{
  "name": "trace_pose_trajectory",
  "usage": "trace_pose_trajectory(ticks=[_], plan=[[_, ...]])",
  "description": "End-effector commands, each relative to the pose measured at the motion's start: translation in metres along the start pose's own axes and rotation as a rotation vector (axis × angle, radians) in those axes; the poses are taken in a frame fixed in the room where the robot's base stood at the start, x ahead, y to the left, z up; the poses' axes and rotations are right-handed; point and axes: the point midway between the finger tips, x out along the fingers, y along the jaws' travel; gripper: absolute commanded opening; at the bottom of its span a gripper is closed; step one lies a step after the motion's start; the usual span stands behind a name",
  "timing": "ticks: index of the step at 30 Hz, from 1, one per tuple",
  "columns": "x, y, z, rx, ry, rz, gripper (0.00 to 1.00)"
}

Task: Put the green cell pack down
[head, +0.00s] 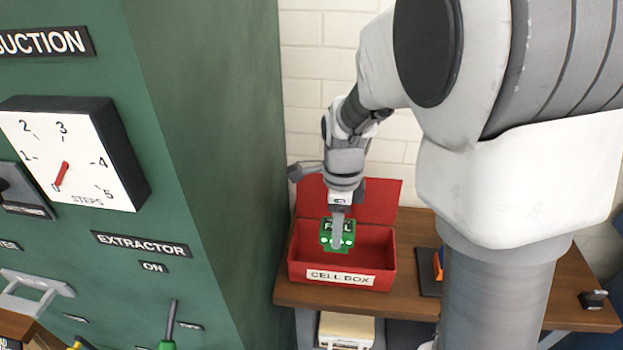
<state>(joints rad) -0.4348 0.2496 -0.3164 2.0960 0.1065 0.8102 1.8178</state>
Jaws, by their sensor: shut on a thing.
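The green cell pack (327,237) is in my gripper (338,240), which is shut on it and points down. In the head view the pack shows over the opening of the red box (312,266) labelled "CELL BOX". I cannot tell whether the pack hangs above the box or touches its floor. The red lid (383,203) stands open at the back of the box. The fingers cover part of the pack.
The box stands on a brown wooden table (310,296). A tall green cabinet (195,130) with a dial and labels stands close on the left. A dark tray (428,272) with an orange item lies right of the box. A white brick wall is behind.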

Motion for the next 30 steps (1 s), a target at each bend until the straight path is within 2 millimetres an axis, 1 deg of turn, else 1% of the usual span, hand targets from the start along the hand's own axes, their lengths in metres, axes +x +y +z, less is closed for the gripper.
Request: trace_pose_trajectory(ticks=[1, 8, 9, 15, 23, 27, 29, 30], plan=[[-0.002, -0.009, 0.008, -0.001, 0.001, 0.0, 0.0], [-0.001, -0.041, 0.042, -0.002, 0.001, 0.001, 0.0], [0.013, -0.038, 0.038, 0.0, 0.003, 0.006, 0.0], [0.052, -0.037, 0.038, 0.001, 0.002, 0.005, 0.0], [0.076, -0.038, 0.037, 0.001, 0.002, 0.003, 0.0], [0.101, -0.037, 0.037, 0.002, 0.002, 0.005, 0.0], [0.11, -0.037, 0.037, 0.002, 0.001, 0.003, 0.0], [0.111, -0.039, 0.039, 0.001, 0.001, 0.003, 0.0]])
